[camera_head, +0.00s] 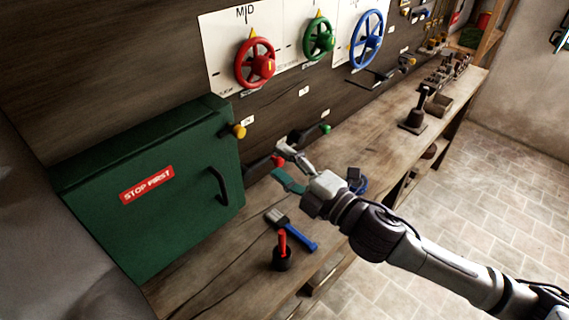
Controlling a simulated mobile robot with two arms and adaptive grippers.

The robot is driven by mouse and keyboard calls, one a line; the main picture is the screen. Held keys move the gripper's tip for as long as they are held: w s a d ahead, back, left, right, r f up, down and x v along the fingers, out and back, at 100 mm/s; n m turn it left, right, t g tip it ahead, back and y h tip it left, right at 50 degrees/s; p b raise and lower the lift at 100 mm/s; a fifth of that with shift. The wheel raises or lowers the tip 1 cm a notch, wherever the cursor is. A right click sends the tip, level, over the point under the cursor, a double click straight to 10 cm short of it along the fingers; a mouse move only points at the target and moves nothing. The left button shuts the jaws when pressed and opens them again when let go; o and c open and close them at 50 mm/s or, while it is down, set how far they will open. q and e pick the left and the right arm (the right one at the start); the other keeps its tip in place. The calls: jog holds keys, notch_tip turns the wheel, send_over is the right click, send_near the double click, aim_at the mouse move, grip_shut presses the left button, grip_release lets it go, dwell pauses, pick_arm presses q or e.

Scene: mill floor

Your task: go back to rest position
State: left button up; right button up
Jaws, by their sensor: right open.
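My right arm comes in from the lower right, over the wooden workbench (235,262). Its gripper (287,160) is open, in front of the back wall and to the right of the green cabinet (165,190). A red knob (278,161) shows close to the fingers. I cannot tell how far it is from them. A teal piece (288,181) shows just below the gripper, and I cannot tell whether they touch. I see nothing held. My left gripper is not in view.
A brush with a blue handle (297,234) and a red-handled tool in a dark holder (282,257) are on the near bench. Red (255,64), green (318,39) and blue (366,39) wheels are on the wall. A lever block (413,121) stands farther along. Tiled floor lies right.

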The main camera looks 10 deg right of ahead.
jog(key=s+d+f+m+g+h, duration=0.2)
jog(key=s+d+f+m+h, duration=0.25)
jog(key=f+m, duration=0.3)
jog(key=s+d+f+m+g+h, duration=0.25)
jog(key=d+f+m+h, duration=0.2)
jog(key=f+m, duration=0.3)
jog(key=s+d+f+m+g+h, duration=0.1)
jog(key=s+d+f+m+g, duration=0.25)
jog(key=s, duration=0.55)
jog(key=s+f+m+g+h, duration=0.1)
jog(key=s+f+m+g, duration=0.25)
jog(key=s+f, duration=0.45)
notch_tip(320, 180, down, 26)
jog(key=s+g+b, duration=0.2)
jog(key=s+d+f+b, duration=0.1)
jog(key=s+d+f, duration=0.2)
jog(key=s+f, duration=1.3)
jog(key=shift+s+f+n+g, duration=0.35)
jog(key=shift+s+f+n, duration=0.05)
jog(key=shift+f, duration=0.45)
